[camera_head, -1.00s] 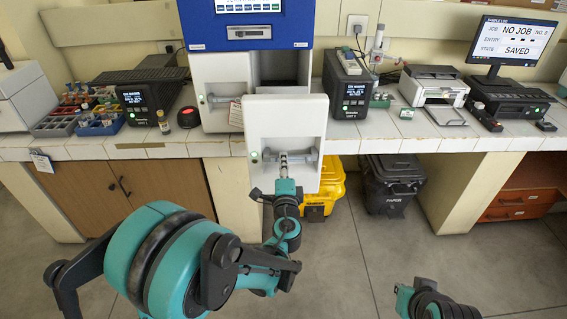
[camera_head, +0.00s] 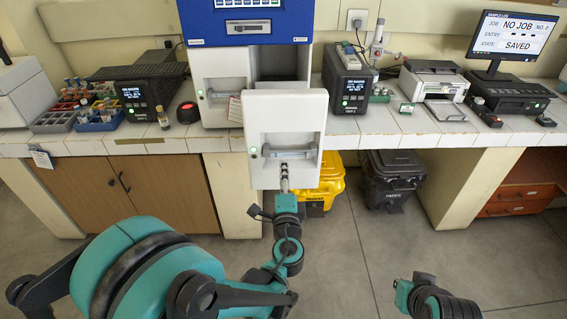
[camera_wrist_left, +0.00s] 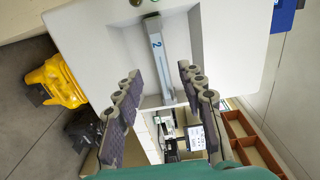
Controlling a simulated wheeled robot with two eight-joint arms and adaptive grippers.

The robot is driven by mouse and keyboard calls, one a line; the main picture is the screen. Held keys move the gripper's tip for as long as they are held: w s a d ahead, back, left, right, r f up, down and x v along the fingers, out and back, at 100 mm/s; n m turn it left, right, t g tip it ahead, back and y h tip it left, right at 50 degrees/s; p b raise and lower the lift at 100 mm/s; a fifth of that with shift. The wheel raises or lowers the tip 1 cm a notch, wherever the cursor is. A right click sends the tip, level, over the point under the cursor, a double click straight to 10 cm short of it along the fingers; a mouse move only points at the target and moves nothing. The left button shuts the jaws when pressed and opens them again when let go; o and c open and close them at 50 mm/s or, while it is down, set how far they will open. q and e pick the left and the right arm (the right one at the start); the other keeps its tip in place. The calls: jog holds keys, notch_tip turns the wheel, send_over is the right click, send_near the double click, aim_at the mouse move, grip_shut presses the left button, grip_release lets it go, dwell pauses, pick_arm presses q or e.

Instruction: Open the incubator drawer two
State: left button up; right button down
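Drawer two has a white front panel (camera_head: 285,111) and stands pulled out from the incubator (camera_head: 252,28), with a dark opening behind it. Its grey handle bar (camera_head: 288,167) sits in a recess, with a green light to its left. In the head view the left gripper (camera_head: 284,180) is just below and in front of the handle. My right gripper's fingers are not visible.
Another closed drawer with a handle (camera_head: 222,90) is left of the opening. A yellow bin (camera_head: 326,186) and a black bin (camera_head: 392,178) stand under the bench. Dark control units (camera_head: 144,97) and tube racks (camera_head: 95,122) are on the bench. The floor right of the arm is clear.

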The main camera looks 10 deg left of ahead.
pick_arm(q)
jog(key=v, duration=0.5)
jog(key=shift+s, duration=0.1)
jog(key=shift+a, duration=0.1)
jog(key=s+a+f+n+g, duration=0.5)
jog(key=s+a+n+g, duration=0.15)
jog(key=a+n, duration=0.25)
jog(key=s+d+f+n+g+h, duration=0.1)
jog(key=s+d+n+g+h, duration=0.3)
jog(key=s, duration=0.5)
jog(key=shift+s+d+f+n+h, duration=0.3)
jog(key=shift+d+n+h, duration=0.15)
jog(key=shift+n, duration=0.45)
